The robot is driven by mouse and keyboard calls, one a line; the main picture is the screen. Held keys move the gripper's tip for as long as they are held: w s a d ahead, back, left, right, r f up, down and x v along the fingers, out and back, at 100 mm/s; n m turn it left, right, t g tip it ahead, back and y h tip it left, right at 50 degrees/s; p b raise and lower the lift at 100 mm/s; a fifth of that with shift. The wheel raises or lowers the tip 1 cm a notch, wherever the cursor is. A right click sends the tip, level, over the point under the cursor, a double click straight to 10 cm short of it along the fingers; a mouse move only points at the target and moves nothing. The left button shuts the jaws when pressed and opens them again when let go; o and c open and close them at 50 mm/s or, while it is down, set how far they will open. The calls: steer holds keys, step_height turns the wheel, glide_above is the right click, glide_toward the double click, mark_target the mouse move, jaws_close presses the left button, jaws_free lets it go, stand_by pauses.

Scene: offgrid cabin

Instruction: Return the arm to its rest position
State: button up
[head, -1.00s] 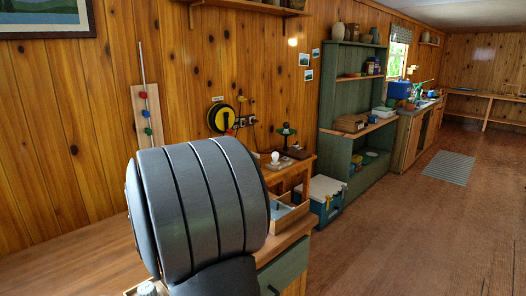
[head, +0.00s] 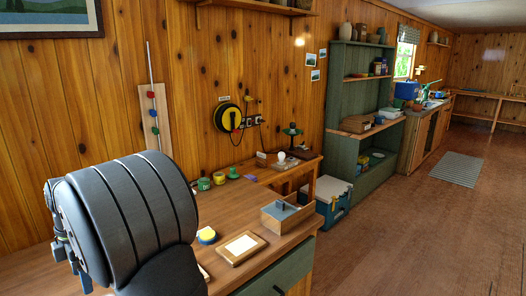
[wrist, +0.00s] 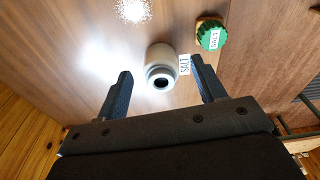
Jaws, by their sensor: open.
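In the wrist view my gripper (wrist: 160,68) has its two dark fingers spread wide apart. A white jar with a dark round mouth and a SALT label (wrist: 161,70) shows between and beyond the fingertips, on the wooden bench top. Neither finger appears to touch it. A green lid labelled SALT (wrist: 211,35) lies on the bench to its right. A patch of white grains (wrist: 132,10) lies at the top edge. In the head view my large grey arm link (head: 135,215) stands at the lower left; the fingers and the jar are hidden or out of view there.
A rod with coloured beads (head: 152,95) stands by the wall. Open floor (head: 420,220) lies to the right.

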steer(key=s+a, duration=0.4)
steer(key=a, duration=0.1)
steer(key=shift+s+a+f, duration=0.2)
steer(key=shift+s+a, duration=0.05)
steer(key=shift+f, duration=0.55)
steer(key=o, duration=0.6)
steer(key=shift+o, duration=1)
steer(key=w+d+r+m+t+y, duration=0.1)
steer(key=w+d+r+m, duration=0.3)
steer(key=w+d+m, duration=0.3)
steer(key=w+d+r+m+t+y, duration=0.1)
steer(key=w+d+r+m+t, duration=0.1)
steer(key=w+d+r+m, duration=0.5)
steer(key=w+d+m+t, duration=0.1)
steer(key=w+d+m, duration=0.4)
steer(key=w+d, duration=0.5)
steer(key=w+a+x, duration=0.1)
steer(key=x, duration=0.9)
steer(key=shift+w+a+r, duration=0.15)
steer(key=shift+a+r, duration=0.2)
